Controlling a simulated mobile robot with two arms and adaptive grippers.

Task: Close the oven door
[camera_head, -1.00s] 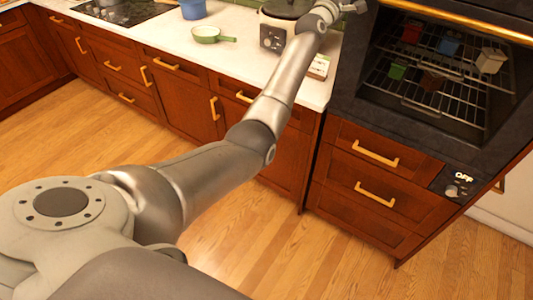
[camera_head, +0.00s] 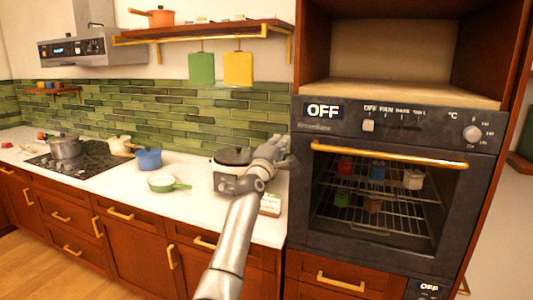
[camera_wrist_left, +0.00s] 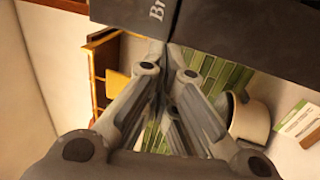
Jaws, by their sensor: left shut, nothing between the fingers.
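The oven (camera_head: 300,200) is black, built into the wooden cabinet on the right. Its glass door stands upright below the control panel and looks shut, with the gold handle (camera_head: 390,154) along its top. Racks and small coloured containers show through the glass. My left gripper (camera_head: 286,159) is at the oven's left edge, above the counter, and is small in the head view. In the left wrist view, its fingers (camera_wrist_left: 167,62) are together and empty, close to a dark oven panel with part of a brand name (camera_wrist_left: 157,9). My right gripper is not in view.
A cooker (camera_head: 226,176) with a dark lid stands behind my left arm. A green pan (camera_head: 164,184), a blue pot (camera_head: 149,160) and a hob (camera_head: 92,161) are farther left on the white counter. Wooden drawers (camera_head: 325,272) are below the oven.

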